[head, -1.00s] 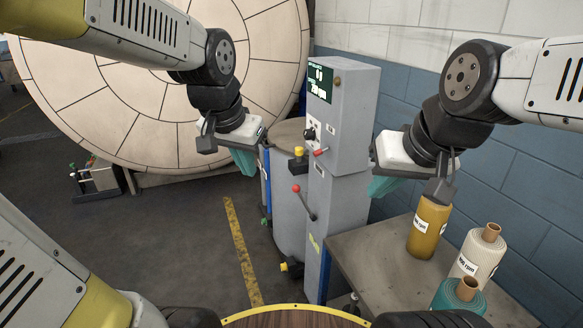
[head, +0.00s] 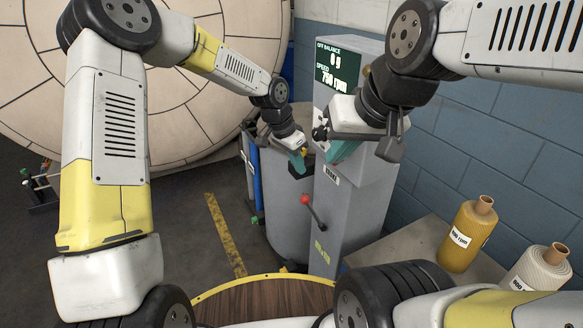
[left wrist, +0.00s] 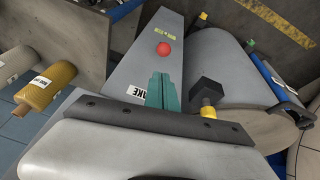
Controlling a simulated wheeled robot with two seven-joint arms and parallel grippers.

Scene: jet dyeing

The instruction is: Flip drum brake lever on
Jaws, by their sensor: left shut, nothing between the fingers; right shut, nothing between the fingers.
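The grey machine cabinet (head: 365,195) has a lever with a red ball knob (head: 306,200) on its front. The rod leans up and left from its pivot. A label, partly covered and seemingly reading BRAKE (head: 331,175), sits above it. My left gripper (head: 298,163) is shut and empty, just above the red ball and apart from it in the head view. In the left wrist view the red ball (left wrist: 163,48) lies just beyond the teal fingertips (left wrist: 162,78). My right gripper (head: 340,152) is shut and empty before the upper cabinet, partly hiding its controls.
A grey drum (head: 285,215) stands left of the cabinet. A display (head: 337,65) tops the cabinet. A yellow yarn cone (head: 467,237) and a white one (head: 540,270) stand on a table at the right. The two grippers are close together.

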